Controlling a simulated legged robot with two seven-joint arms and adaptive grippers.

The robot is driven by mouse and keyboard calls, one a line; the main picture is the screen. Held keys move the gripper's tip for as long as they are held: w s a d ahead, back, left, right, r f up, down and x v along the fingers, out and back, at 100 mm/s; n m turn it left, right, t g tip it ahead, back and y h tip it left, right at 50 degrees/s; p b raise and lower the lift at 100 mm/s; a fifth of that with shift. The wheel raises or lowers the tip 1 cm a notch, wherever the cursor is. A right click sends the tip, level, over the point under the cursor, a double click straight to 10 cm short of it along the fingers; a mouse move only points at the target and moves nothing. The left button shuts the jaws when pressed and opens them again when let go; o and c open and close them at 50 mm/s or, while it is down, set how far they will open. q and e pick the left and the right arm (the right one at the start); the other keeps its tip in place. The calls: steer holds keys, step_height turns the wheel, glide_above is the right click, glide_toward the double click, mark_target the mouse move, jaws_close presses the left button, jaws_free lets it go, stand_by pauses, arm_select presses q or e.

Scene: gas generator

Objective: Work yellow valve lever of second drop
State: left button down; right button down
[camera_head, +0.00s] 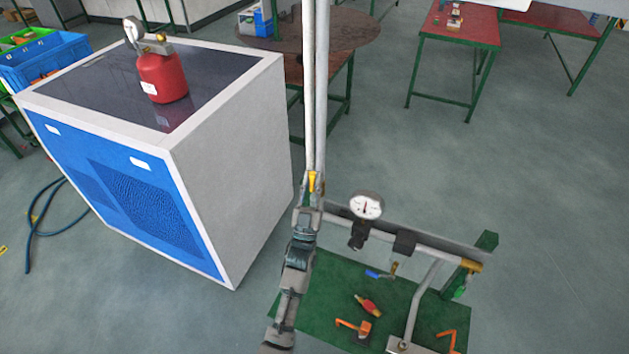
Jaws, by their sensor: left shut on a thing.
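Two vertical pale pipes (320,90) drop from the top of the view to a horizontal pipe run. A yellow valve lever (312,181) shows at the foot of the drop, partly hidden by my left gripper. My left gripper (308,198) reaches up from the bottom and is shut on the yellow lever, its fingers small and hard to make out. A round white pressure gauge (365,206) stands on the pipe just right of it. Another yellow part (471,266) sits at the right end of the pipe. My right gripper is not in view.
A green board (330,290) below the pipe holds several small tools, including an orange tool (355,327). A blue and white cabinet (235,150) with a red canister (162,78) stands at left. Red tables (470,28) stand at the back. Grey floor is clear at right.

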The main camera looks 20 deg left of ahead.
arm_select(q)
steer(key=c, duration=1.1)
jaws_free()
steer(key=v, duration=1.2)
steer(key=shift+w+f, duration=0.1)
steer(key=shift+w, duration=0.05)
